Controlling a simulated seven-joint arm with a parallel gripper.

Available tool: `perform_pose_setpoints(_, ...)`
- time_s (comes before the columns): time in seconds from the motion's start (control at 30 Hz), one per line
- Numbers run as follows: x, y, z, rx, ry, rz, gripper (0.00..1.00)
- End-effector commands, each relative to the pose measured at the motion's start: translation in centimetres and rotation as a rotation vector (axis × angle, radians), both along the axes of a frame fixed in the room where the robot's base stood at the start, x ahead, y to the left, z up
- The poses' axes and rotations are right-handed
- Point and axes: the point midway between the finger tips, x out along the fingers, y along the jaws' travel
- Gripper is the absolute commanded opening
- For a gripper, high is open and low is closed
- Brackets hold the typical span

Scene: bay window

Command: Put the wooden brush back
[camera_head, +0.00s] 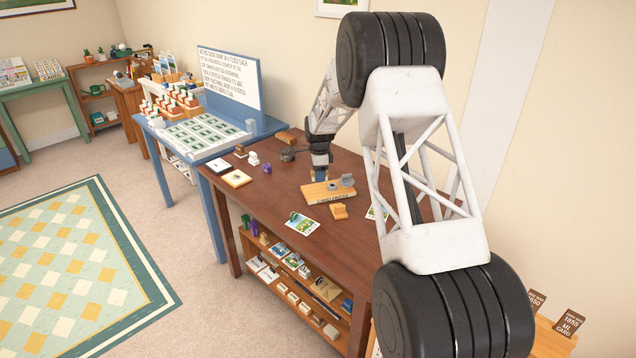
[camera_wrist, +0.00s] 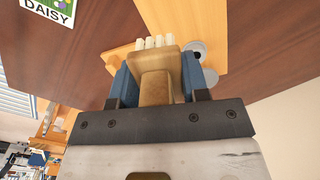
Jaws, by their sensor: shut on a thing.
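The wooden brush (camera_wrist: 158,88) is a light wooden block with a row of pale bristles, seen in the wrist view. My gripper (camera_wrist: 159,78) is shut on it, one blue finger on each side. Just beyond the bristles lies a wooden board (camera_wrist: 122,62) with grey round fittings (camera_wrist: 195,48). In the head view my gripper (camera_head: 320,172) is low over the far left end of this board (camera_head: 318,193), which lies on the brown table. The brush is too small and covered to make out there. I cannot tell whether it touches the board.
A small wooden block (camera_head: 339,211) and a picture card (camera_head: 300,223) lie in front of the board. Two small trays (camera_head: 236,179), a purple item (camera_head: 267,168) and a dark tool (camera_head: 289,154) lie to the left. The brown table (camera_head: 285,195) has bare room between them.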

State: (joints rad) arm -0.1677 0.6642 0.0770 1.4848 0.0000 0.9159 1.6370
Motion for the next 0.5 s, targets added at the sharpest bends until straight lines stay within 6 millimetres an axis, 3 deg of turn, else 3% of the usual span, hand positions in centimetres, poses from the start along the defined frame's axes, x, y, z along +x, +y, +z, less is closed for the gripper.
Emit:
perform_pose_setpoints(0.27, -0.6, 0.4, -0.2, 0.0, 0.0, 0.021, 0.04)
perform_pose_setpoints(0.5, -3.1, 2.1, -0.6, 0.0, 0.001, 0.108, 0.04)
